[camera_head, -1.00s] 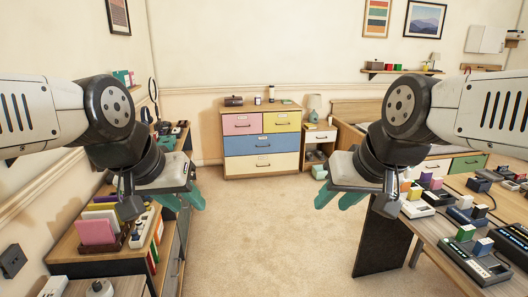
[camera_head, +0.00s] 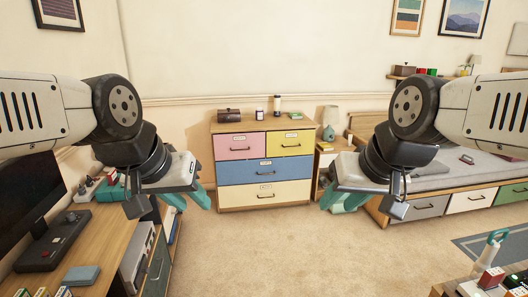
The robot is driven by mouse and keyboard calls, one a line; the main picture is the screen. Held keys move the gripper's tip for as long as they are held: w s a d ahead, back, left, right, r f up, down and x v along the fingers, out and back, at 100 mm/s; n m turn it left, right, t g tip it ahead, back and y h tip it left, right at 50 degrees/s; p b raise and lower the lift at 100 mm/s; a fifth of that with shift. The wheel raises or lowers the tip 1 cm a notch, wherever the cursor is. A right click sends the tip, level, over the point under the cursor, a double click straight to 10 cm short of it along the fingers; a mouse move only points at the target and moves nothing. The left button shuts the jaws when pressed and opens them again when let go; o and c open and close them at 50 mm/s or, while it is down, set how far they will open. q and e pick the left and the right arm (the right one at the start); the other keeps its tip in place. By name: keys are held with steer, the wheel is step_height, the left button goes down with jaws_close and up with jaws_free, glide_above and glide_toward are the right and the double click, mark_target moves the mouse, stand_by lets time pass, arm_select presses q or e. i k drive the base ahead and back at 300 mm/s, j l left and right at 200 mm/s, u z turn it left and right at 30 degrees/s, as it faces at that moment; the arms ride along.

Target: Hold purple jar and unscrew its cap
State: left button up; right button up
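I cannot make out a clearly purple jar. My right gripper (camera_head: 341,198) hangs likewise, empty, at the right. Both are in the air, in front of the dresser and touching nothing.
A brown box (camera_head: 229,115) also sits on the dresser. A nightstand with a lamp (camera_head: 329,120) and a bed (camera_head: 450,172) are right of it. A desk with a monitor (camera_head: 33,210) is at the left, a table corner at bottom right. The carpet (camera_head: 290,250) ahead is clear.

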mark_target(259, 114)
steer(key=i, duration=2.15)
steer(key=i+l, duration=0.1)
steer(key=i, duration=0.45)
steer(key=i+u, duration=0.15)
steer(key=i, duration=0.4)
steer(key=i+l, duration=0.2)
steer(key=i, duration=0.35)
steer(key=i+l+u, duration=0.1)
steer(key=i, duration=0.45)
steer(key=i+l, duration=0.25)
steer(key=i, duration=0.25)
steer(key=j+u, duration=0.05)
